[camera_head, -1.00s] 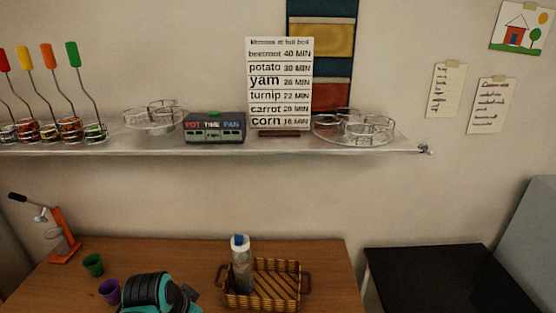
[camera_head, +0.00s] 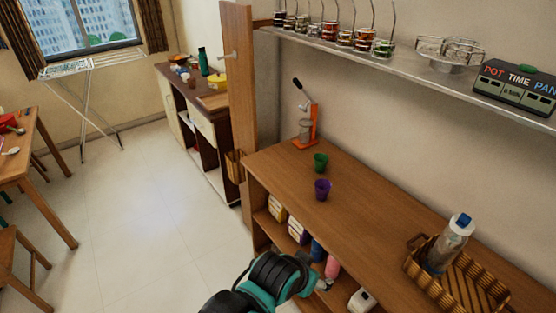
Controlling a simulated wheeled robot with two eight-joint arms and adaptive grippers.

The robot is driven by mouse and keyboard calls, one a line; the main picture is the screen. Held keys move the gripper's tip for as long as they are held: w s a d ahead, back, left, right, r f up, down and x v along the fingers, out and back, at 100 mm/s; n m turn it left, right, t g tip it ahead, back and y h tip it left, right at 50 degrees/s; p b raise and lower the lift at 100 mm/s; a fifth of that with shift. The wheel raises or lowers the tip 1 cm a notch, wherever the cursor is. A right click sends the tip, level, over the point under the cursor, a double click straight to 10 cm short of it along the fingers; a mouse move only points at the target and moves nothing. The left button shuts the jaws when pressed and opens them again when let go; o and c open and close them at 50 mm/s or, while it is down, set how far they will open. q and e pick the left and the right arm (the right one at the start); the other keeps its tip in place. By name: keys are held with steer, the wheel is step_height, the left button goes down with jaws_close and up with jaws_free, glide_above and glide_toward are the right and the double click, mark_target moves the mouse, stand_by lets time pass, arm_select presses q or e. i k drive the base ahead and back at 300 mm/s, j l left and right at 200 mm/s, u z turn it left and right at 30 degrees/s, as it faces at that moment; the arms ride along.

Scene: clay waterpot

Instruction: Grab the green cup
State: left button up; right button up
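The green cup (camera_head: 320,162) stands upright on the wooden counter, behind a purple cup (camera_head: 322,189) and apart from it. My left arm shows at the bottom middle, in front of the counter and below the cups. My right gripper is not in view.
An orange juicer (camera_head: 306,130) stands at the counter's back left. A wicker basket (camera_head: 470,292) with a clear bottle (camera_head: 450,243) stands at the right. A wall shelf (camera_head: 400,62) runs above. Open floor (camera_head: 140,210) lies to the left.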

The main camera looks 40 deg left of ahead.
mark_target(321, 159)
steer(key=u, duration=0.85)
steer(key=i+j+z, duration=0.1)
steer(key=z, duration=0.3)
steer(key=i+j+z, duration=0.1)
steer(key=z, duration=0.3)
steer(key=j+z, duration=0.25)
steer(key=z, duration=0.15)
steer(key=i+j+z, duration=0.1)
steer(key=z, duration=0.3)
steer(key=j+z, duration=0.35)
steer(key=j, duration=1.55)
